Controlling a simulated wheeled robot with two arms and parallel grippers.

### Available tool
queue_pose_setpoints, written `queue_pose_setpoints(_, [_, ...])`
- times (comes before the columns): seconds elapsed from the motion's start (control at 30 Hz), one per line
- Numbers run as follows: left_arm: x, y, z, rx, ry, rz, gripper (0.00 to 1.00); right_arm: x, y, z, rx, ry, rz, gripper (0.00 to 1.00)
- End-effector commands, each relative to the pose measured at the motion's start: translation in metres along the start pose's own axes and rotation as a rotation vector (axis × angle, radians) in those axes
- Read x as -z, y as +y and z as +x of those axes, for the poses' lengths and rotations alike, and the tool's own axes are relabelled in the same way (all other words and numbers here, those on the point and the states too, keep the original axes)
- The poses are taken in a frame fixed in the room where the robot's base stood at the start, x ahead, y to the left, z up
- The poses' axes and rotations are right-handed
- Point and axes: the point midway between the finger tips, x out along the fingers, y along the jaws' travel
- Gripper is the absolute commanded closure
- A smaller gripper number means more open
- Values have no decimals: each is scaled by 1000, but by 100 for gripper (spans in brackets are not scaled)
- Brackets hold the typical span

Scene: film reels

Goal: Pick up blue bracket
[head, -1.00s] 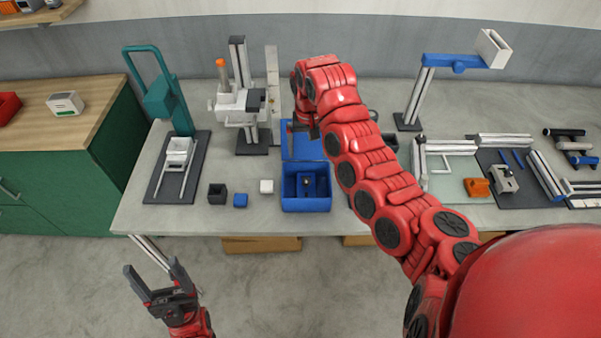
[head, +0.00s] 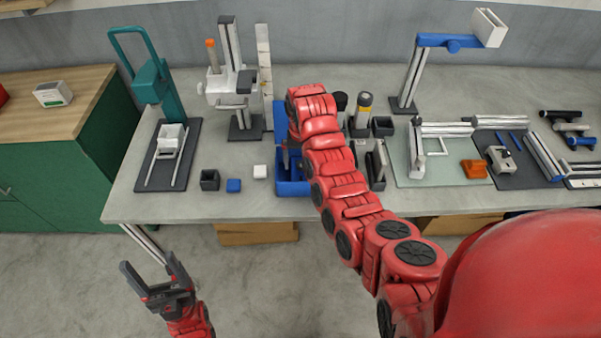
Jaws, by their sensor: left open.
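A small blue block (head: 233,185) lies near the table's front edge, between a black open box (head: 210,180) and a white block (head: 260,171). A blue bracket-like piece (head: 581,142) lies at the far right, in a row with a black and a grey one. I cannot tell for sure which is the blue bracket. My left gripper (head: 148,263) is open and empty, low in front of the table, clear of both. My right arm reaches over the blue bin; a dark part of its gripper (head: 287,155) shows above the bin, its jaws mostly hidden.
The blue bin (head: 292,188) stands at the table's front, partly behind my right arm. A teal press (head: 156,80), a white stand with an orange knob (head: 225,90) and a blue-armed post (head: 445,41) stand behind. An orange block (head: 473,169) lies on the right.

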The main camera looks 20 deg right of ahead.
Motion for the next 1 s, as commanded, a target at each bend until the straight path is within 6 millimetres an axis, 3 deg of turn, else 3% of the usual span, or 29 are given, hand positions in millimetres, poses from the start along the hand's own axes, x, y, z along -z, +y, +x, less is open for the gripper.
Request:
queue_pose_setpoints(0.17, [3,-1,18,0,0,0,27,0,-4,16,-1,-7,-2,0])
queue_pose_setpoints(0.4, [4,-1,24,0,0,0,27,1,-4,40,0,-4,-1,0])
queue_pose_setpoints(0.7, [4,-1,24,0,0,0,27,1,-4,43,0,-3,-1,2])
queue_pose_setpoints(1.0, [4,-1,24,0,0,0,27,1,-4,43,1,-2,-1,56])
